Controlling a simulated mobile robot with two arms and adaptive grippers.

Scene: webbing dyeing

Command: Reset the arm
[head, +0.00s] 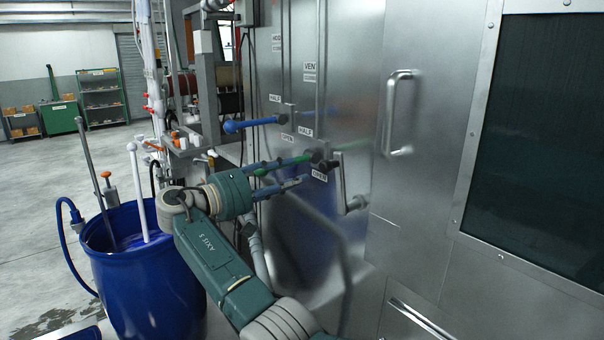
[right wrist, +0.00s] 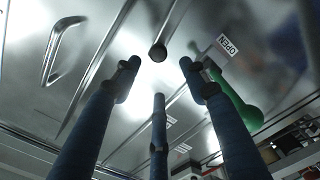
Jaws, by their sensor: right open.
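My right arm reaches in from the bottom of the head view, and its right gripper (head: 301,168) is in front of the steel machine panel. The blue fingers are spread in the right wrist view (right wrist: 160,82), with nothing between them. A green lever handle (right wrist: 241,108) is beside the right-hand finger, outside the grip. In the head view the green handle (head: 297,160) partly overlaps the fingers, so any contact is unclear. My left gripper is out of view.
A blue-handled lever (head: 250,123) projects above the gripper. A crank (head: 352,198) and a door handle (head: 396,112) stick out of the panel to the right. A blue barrel (head: 150,285) with rods in it stands at the left. Open floor lies behind it.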

